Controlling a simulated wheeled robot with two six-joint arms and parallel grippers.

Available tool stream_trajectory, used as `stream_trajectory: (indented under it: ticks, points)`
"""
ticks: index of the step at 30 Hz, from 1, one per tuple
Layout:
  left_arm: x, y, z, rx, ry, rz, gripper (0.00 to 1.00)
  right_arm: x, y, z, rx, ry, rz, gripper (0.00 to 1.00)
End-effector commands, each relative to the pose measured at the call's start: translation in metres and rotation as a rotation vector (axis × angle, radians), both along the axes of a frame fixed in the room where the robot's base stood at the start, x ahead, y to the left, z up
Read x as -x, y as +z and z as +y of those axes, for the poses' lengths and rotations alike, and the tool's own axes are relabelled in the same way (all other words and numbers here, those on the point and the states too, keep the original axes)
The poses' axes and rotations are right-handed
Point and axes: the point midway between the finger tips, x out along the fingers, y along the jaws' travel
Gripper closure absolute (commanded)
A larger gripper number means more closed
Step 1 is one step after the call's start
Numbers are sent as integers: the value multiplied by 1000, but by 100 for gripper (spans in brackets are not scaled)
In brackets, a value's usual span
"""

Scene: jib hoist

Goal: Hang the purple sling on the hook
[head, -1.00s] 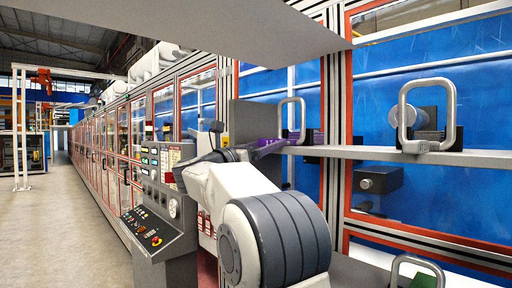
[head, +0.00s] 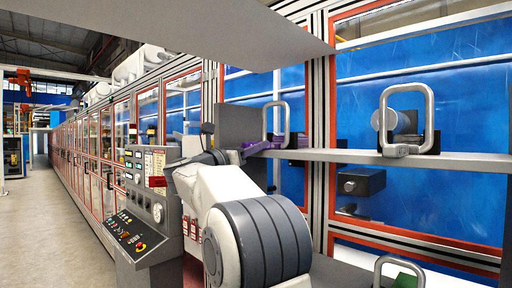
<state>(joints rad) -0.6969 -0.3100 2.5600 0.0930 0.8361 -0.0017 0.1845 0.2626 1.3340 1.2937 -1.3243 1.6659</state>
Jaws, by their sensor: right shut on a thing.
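The purple sling (head: 262,147) shows as a narrow purple strip at the left end of the shelf, by the foot of an upright metal loop. My right gripper (head: 234,156) is at the sling's left end and is shut on it. My own white and grey arm rises in front and hides part of the gripper. The fingertips are small and dark. I cannot tell whether the sling still touches the shelf. I see no hook that I can make out. My left gripper is not in view.
The grey shelf (head: 350,155) runs to the right, with upright metal loops (head: 275,125) and (head: 405,118) standing on it. A third loop (head: 398,268) is lower right. A control console (head: 145,205) stands left of my arm. Open floor (head: 45,225) lies far left.

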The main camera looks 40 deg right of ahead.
Motion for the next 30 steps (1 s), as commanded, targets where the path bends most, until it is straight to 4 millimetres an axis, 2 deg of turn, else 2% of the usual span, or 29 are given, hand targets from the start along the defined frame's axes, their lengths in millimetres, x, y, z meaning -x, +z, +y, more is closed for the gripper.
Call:
stream_trajectory:
  ticks: [17, 30]
  points:
    - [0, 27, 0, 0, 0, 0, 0, 1, 50, 0, 4, 1, -2, 100]
    - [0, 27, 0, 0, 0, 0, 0, 1, 52, 0, 4, 1, -2, 100]
